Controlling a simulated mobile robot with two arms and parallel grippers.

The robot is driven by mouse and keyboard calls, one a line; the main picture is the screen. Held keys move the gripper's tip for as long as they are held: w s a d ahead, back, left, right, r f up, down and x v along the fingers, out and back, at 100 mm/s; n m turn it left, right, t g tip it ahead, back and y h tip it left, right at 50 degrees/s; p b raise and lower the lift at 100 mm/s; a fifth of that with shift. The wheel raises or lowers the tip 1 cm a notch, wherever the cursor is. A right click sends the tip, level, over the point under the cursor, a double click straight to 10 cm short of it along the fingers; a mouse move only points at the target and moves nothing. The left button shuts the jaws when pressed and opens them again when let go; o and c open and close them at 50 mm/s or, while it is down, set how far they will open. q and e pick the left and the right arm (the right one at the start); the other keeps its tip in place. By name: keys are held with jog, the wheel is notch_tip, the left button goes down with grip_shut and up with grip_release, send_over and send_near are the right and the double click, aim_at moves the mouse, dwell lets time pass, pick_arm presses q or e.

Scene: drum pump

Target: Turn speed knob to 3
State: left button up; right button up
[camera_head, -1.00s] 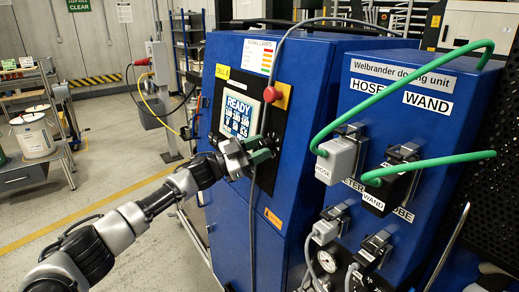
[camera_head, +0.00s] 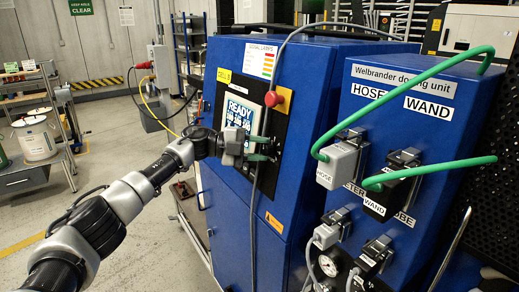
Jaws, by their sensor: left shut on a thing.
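The blue cabinet (camera_head: 225,215) has a dark control panel with a lit display (camera_head: 239,112) reading READY. My left gripper (camera_head: 266,149) is at the panel just below and right of the display. Its two greenish fingers lie one above the other, pointing at the panel, and are shut on the speed knob. The knob is mostly hidden between the fingers, and its pointer and scale cannot be read. My right gripper is out of view.
A red stop button (camera_head: 274,99) sits above the gripper. A grey cable hangs down the cabinet front past the fingers. At right, the blue dosing unit (camera_head: 438,105) carries green hoses and grey connectors. Open floor (camera_head: 110,190) lies at left.

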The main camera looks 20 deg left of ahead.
pick_arm(q)
jog(key=shift+m+g+y, duration=0.3)
jog(key=shift+m+y, duration=0.2)
jog(key=shift+m, duration=0.5)
jog(key=shift+f, duration=0.1)
jog(key=o, duration=0.9)
jog(key=b+v, duration=0.2)
jog(key=v, duration=0.8)
jog(key=shift+a+r, duration=0.25)
jog(key=shift+a, duration=0.1)
